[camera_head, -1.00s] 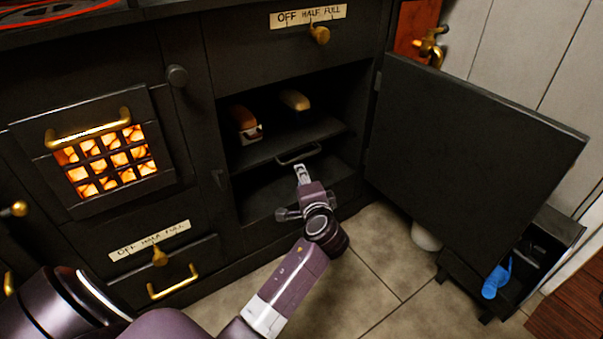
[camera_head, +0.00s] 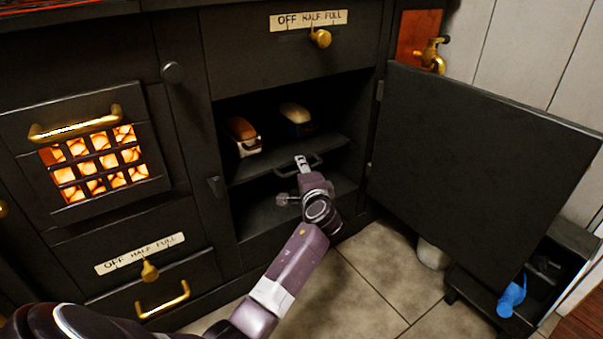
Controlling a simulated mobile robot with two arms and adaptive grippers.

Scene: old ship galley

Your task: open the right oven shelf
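The right oven's door (camera_head: 470,165) stands wide open to the right. One arm of mine comes up from the bottom of the view. Its gripper (camera_head: 302,163) is at the shelf handle and overlaps it in the picture. I cannot tell whether its fingers are closed around the handle. No second gripper shows.
The glowing firebox grate (camera_head: 95,165) and a lower drawer with a brass handle (camera_head: 163,302) are to the left. A black bin (camera_head: 560,262) with a blue object (camera_head: 511,297) stands at the lower right. Tiled floor (camera_head: 375,275) lies before the oven.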

